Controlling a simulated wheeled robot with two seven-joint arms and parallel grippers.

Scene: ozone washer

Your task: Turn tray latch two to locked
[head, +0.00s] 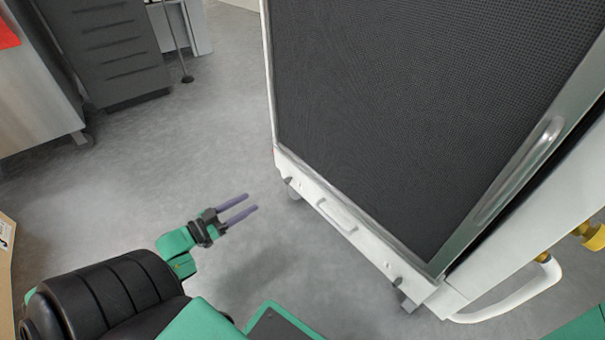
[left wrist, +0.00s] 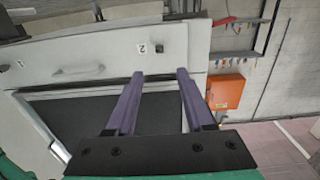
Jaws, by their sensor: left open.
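My left gripper (head: 251,202) is open and empty over the floor, left of the washer's lower front. The white tray front (head: 360,233) runs along the bottom of the washer, below its dark mesh door. In the left wrist view the open left gripper (left wrist: 158,77) points at the tray front (left wrist: 112,64). The mark 2 (left wrist: 142,47) and a small dark square (left wrist: 159,48), perhaps tray latch two, lie just beyond the fingertips, apparently apart from them. A small fitting by mark 1 (left wrist: 20,63) is at the left. The latch setting is too small to tell.
A tray handle (head: 337,214) and casters (head: 291,190) are low on the washer. A white curved rail (head: 510,293) and yellow fittings (head: 593,236) are at right. Grey drawers (head: 108,45) stand far left. An orange box (left wrist: 226,91) is on the wall. Floor left of the washer is clear.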

